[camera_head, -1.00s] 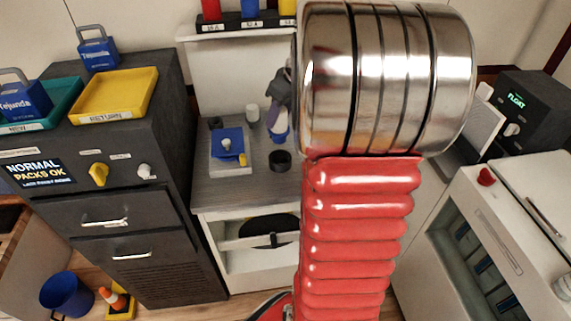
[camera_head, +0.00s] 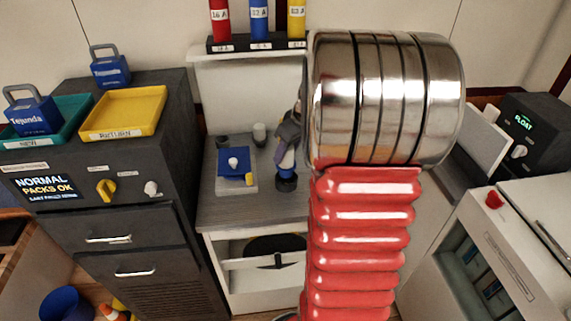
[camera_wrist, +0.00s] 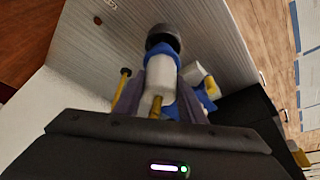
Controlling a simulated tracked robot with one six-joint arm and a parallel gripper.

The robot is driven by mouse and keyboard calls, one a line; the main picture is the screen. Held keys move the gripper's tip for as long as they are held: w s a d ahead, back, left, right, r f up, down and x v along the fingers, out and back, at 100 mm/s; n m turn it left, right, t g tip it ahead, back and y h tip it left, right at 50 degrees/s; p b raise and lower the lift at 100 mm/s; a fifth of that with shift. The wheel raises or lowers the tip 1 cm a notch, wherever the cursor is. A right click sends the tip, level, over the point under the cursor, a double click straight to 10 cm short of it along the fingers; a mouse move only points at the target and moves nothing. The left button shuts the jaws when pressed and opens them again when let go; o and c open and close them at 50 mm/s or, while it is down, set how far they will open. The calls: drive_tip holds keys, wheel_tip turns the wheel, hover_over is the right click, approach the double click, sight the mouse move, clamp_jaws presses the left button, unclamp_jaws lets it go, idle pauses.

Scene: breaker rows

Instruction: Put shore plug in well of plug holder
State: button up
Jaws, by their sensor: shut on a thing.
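The shore plug, blue and white (camera_head: 286,163), is upright between the fingers of my gripper (camera_head: 289,138) in the head view. In the wrist view, my gripper (camera_wrist: 160,100) is shut on the plug (camera_wrist: 163,75), whose blue end points away from me. The plug holder, a short dark cylinder (camera_head: 286,184), stands on the grey counter directly under the plug. It also shows in the wrist view as a dark round shape (camera_wrist: 163,36) at the plug's far end. The plug's lower end meets the holder's top; how deep it sits in the well is hidden.
A blue box on a pale plate (camera_head: 236,182) lies left of the holder. A rack (camera_head: 258,43) with red, blue and yellow breakers is above. My arm hides the counter's right side.

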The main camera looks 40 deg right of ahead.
sight(286, 162)
drive_tip(key=shift+f, duration=0.15)
drive_tip(key=shift+f, duration=1.85)
drive_tip(key=o, duration=1.4)
drive_tip(key=shift+f, duration=0.1)
drive_tip(key=v, duration=1.2)
drive_tip(key=shift+a, duration=0.1)
